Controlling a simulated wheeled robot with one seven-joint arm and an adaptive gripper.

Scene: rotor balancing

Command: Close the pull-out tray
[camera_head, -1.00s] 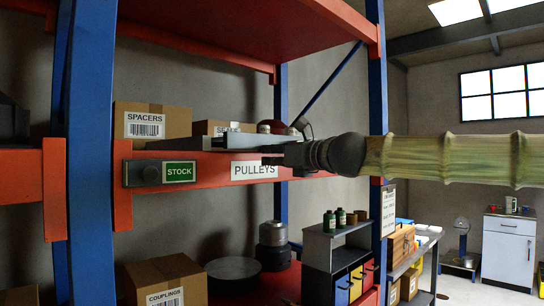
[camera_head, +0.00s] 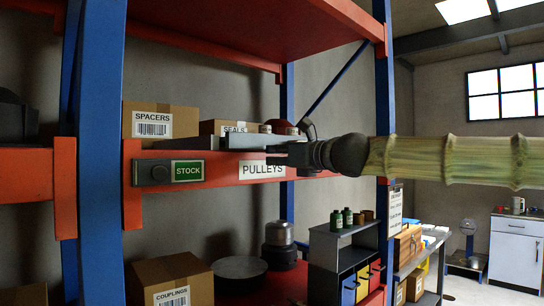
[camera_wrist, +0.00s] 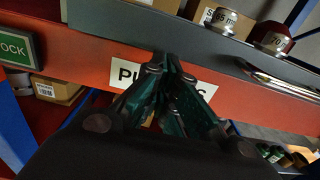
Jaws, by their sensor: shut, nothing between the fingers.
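The grey pull-out tray (camera_head: 235,141) sits above the red shelf beam, over the PULLEYS label (camera_head: 262,170). In the wrist view its long grey front panel (camera_wrist: 105,33) crosses the top of the picture, with a silver bar handle (camera_wrist: 283,73) to the right. My gripper (camera_head: 272,160) comes in from the right at the tray's front. In the wrist view my gripper (camera_wrist: 166,62) is shut and empty, its tips at the panel's lower edge, left of the handle. I cannot tell whether they touch the panel.
Metal parts marked 65 (camera_wrist: 222,20) and 70 (camera_wrist: 273,38) stand behind the panel. SPACERS (camera_head: 160,120) and SEALS (camera_head: 222,127) boxes stand behind on the shelf. A blue upright (camera_head: 97,200) rises left. A small cabinet (camera_head: 338,250) with bottles stands below.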

